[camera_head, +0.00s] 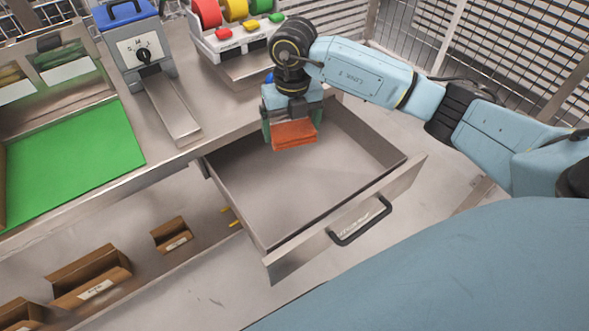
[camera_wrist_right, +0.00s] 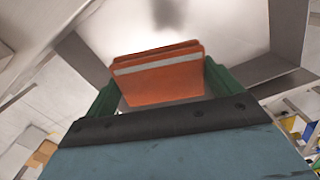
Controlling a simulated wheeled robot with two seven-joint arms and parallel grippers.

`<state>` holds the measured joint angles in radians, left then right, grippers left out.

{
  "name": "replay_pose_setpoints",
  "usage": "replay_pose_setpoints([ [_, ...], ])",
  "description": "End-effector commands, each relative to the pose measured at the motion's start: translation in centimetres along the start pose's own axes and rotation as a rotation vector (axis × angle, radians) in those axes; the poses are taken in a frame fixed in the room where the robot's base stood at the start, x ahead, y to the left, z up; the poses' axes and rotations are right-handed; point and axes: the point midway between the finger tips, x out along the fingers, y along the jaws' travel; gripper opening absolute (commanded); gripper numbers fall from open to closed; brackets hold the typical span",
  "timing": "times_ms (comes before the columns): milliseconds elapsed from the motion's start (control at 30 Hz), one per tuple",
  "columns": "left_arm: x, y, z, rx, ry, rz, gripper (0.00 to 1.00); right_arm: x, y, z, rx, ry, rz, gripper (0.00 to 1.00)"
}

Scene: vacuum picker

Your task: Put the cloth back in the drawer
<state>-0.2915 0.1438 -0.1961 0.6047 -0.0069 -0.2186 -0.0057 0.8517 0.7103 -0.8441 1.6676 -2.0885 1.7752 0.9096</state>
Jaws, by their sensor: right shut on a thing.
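An orange folded cloth (camera_head: 294,135) is held in my right gripper (camera_head: 293,128) above the back part of the open drawer (camera_head: 290,190). In the right wrist view the cloth (camera_wrist_right: 160,80) sits between the green fingers of the gripper (camera_wrist_right: 158,88), with a pale stripe across it. The drawer is pulled out, with a black handle (camera_head: 360,220) on its front, and its visible floor looks empty. The part of the drawer behind the gripper is hidden. My left gripper is not in view.
The metal worktop (camera_head: 190,70) lies behind the drawer, with a dial device (camera_head: 140,48) and a rack of coloured spools (camera_head: 235,15). A green mat (camera_head: 75,155) lies at left. Cardboard boxes (camera_head: 90,277) stand on a lower shelf.

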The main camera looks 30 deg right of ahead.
Motion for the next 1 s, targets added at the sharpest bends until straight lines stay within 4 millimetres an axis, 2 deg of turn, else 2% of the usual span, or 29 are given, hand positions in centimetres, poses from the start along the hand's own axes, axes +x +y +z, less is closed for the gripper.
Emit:
replay_pose_setpoints([
  [33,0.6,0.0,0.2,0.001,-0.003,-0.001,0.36,0.9,-0.3,0.1,0.118,0.003,-0.001,0.69],
  [300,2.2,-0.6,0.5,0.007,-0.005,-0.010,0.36,4.0,-1.9,0.7,0.794,0.006,-0.013,0.69],
  [500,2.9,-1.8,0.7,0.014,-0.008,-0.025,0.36,5.4,-2.7,1.0,1.140,0.005,-0.022,0.69],
  [667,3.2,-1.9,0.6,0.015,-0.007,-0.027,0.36,6.2,-3.0,1.0,1.264,0.004,-0.026,0.69],
  [733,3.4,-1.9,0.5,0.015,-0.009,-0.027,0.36,7.1,-3.1,1.0,1.282,0.006,-0.027,0.69],
  [833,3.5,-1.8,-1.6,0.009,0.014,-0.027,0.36,9.1,-3.1,0.9,1.286,0.006,-0.029,0.69],
  [1000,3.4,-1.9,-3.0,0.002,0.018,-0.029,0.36,11.4,-3.1,0.9,1.284,0.004,-0.026,0.69],
])
